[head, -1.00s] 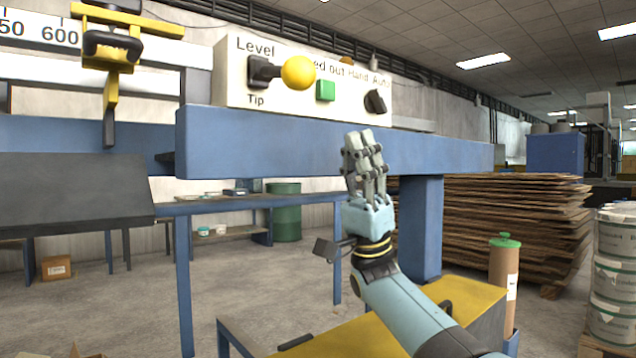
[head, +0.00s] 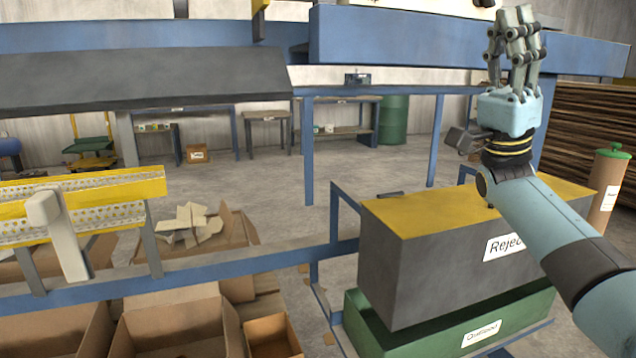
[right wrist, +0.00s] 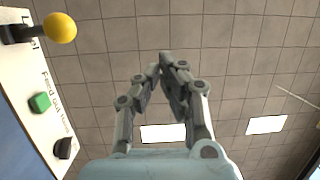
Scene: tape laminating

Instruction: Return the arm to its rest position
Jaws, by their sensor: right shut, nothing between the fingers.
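My right gripper (head: 515,20) points up at the upper right of the head view, in front of the blue beam (head: 400,40). Its fingers are shut and empty. In the right wrist view the fingertips (right wrist: 168,62) meet, with the ceiling behind them. The control panel with a yellow ball knob (right wrist: 60,28), a green button (right wrist: 40,102) and a black switch (right wrist: 62,148) lies to the left, apart from the fingers. My left gripper is not in the head view.
A dark grey bin marked Reject (head: 400,270) with a yellow top stands below my right arm. A green bin (head: 365,330) is under it. Open cardboard boxes (head: 165,325) stand at lower left. A brown tube with a green cap (head: 605,190) stands at the right.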

